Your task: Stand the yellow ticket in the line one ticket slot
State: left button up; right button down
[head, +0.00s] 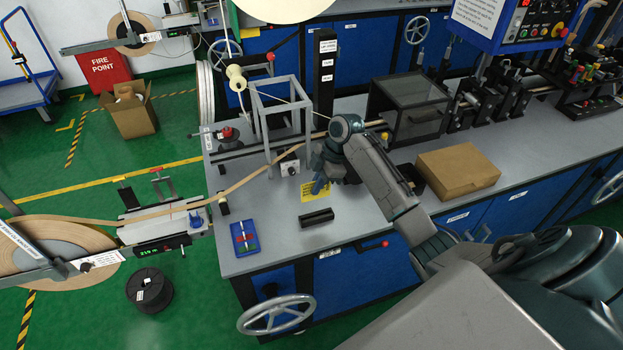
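The yellow ticket (312,195) lies on the grey bench top, or just above it; I cannot tell which. My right gripper (319,186) points down at it, and its fingers and wrist hide part of the ticket. Whether the fingers hold the ticket is not clear. A black post with several small white labels (326,70) stands at the back of the bench; the labels are too small to read. A low black block (317,217) lies in front of the ticket. I cannot make out which thing has the line one slot. My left gripper is not in view.
A blue tray with small coloured items (244,238) is at the bench's front left corner. A grey frame (281,120) stands behind the gripper, with a brown tape strip (235,187) running past it. A cardboard box (458,171) sits to the right. Bare bench surrounds the black block.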

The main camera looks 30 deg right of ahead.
aim_at(318, 198)
notch_tip(318, 198, down, 3)
jog(key=b, duration=0.3)
jog(key=shift+f, duration=0.2)
jog(key=shift+s+f+b, duration=0.35)
jog(key=shift+f+b, duration=0.35)
jog(key=shift+b, duration=0.15)
jog(key=shift+f+b, duration=0.5)
jog(key=shift+f, duration=0.1)
jog(key=shift+w+f+b, duration=0.1)
jog(key=shift+f+b, duration=0.4)
jog(key=shift+f, duration=0.95)
jog(key=c, duration=2.1)
grip_release()
jog(key=o, duration=0.5)
